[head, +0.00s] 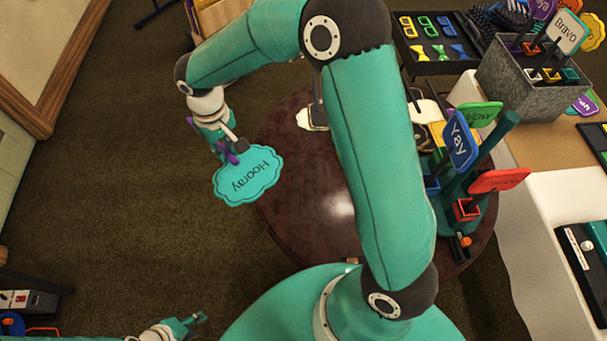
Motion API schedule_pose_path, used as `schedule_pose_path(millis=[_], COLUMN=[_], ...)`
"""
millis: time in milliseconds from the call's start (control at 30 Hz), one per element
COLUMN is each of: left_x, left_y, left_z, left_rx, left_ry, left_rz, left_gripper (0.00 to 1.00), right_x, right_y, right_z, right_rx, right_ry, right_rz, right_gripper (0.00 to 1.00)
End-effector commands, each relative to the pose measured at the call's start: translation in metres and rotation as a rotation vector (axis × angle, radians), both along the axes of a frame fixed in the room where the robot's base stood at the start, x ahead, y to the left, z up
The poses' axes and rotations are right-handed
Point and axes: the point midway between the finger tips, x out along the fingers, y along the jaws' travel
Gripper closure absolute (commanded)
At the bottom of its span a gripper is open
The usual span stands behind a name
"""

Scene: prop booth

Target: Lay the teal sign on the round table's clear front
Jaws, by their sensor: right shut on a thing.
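The teal sign (247,177) has a wavy edge and reads "Hooray". My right gripper (236,150) is shut on it, at the sign's upper edge. The sign is over the left edge of the round table (300,185), partly beyond it over the carpet; its height above the table is hard to judge. The table has a dark, glossy brown top, and my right arm hides much of its middle. My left gripper (195,323) is low in the picture, over the carpet, away from the table and the sign; its finger gap is too small to tell.
A teal stand (478,160) with blue, green and red signs fills the table's right side. A whitish item (305,118) lies at its back. A metal bin (530,100) and side tables stand right. The table's visible left part is bare.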

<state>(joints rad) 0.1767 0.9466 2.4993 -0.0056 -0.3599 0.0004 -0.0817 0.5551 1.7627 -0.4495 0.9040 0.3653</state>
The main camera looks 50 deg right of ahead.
Motion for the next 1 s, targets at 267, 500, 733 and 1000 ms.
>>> schedule_pose_path(millis=[267, 500, 733, 1000], left_x=[0.000, 0.000, 0.000, 0.000], left_y=[0.000, 0.000, 0.000, 0.000], left_z=[-0.015, -0.038, -0.060, -0.085], left_rx=[0.000, 0.000, 0.000, 0.000], left_ry=[-0.001, -0.001, -0.001, -0.001], left_rz=[0.000, 0.000, 0.000, 0.000], left_gripper=[0.60, 0.60, 0.60, 0.60], right_x=[-0.003, -0.010, -0.022, -0.042], right_y=[-0.024, -0.065, -0.106, -0.151], right_z=[-0.007, -0.015, -0.021, -0.028], right_rx=[0.001, 0.003, 0.003, -0.001], right_ry=[0.000, -0.001, -0.003, -0.005], right_rz=[0.238, 0.725, 1.233, 1.829], right_gripper=[1.00, 1.00, 1.00, 1.00])
